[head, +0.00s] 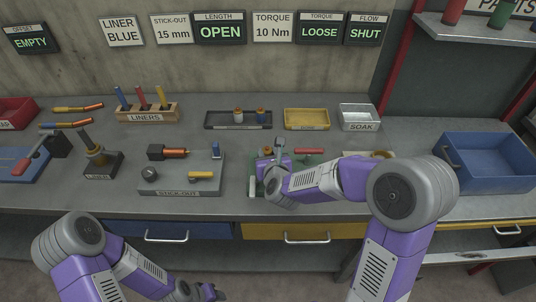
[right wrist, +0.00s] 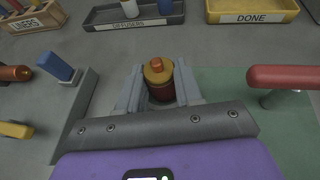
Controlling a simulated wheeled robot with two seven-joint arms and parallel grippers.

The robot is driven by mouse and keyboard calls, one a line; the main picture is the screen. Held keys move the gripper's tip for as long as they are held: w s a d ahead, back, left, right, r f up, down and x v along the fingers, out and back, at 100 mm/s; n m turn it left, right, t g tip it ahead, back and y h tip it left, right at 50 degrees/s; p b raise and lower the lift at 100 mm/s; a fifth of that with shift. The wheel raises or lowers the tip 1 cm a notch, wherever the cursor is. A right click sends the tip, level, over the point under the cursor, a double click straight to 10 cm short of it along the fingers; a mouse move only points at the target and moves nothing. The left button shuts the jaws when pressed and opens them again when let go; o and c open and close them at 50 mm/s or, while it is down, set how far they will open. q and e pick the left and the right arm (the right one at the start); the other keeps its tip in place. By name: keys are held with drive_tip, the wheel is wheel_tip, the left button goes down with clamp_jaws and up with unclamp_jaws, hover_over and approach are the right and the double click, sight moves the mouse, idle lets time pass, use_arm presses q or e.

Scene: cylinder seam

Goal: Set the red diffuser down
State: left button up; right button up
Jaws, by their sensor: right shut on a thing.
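The red diffuser (right wrist: 160,88) is a dark red cylinder with a brass top, upright between the fingers of my right gripper (right wrist: 160,95) in the right wrist view. My right gripper is shut on it. In the head view my right gripper (head: 272,163) is over the left part of a green mat (head: 253,186), and my arm hides much of that spot. I cannot tell whether the diffuser's base touches anything. My left gripper (head: 207,292) is low at the front, away from the bench top; its jaws are too small to read.
The dark diffusers tray (head: 238,126) holds two diffusers behind my right gripper. A yellow done tray (head: 306,119) and a soak tray (head: 360,118) stand right of it. The stick-out block (head: 177,182) is close on the left. A red handle (right wrist: 290,77) stands at the right.

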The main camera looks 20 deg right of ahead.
drive_tip(key=o, duration=1.1)
drive_tip(key=shift+s+r+p, duration=0.15)
drive_tip(key=shift+r+p, duration=0.1)
drive_tip(key=shift+p, duration=0.1)
drive_tip(key=v, duration=0.9)
drive_tip(key=shift+s+p, duration=0.1)
drive_tip(key=shift+p, duration=0.2)
drive_tip(key=shift+s+b, duration=0.55)
drive_tip(key=shift+b, duration=0.6)
drive_tip(key=shift+s+a+r+b, duration=0.15)
drive_tip(key=shift+s+r+b, duration=0.25)
drive_tip(key=shift+s+b, duration=0.15)
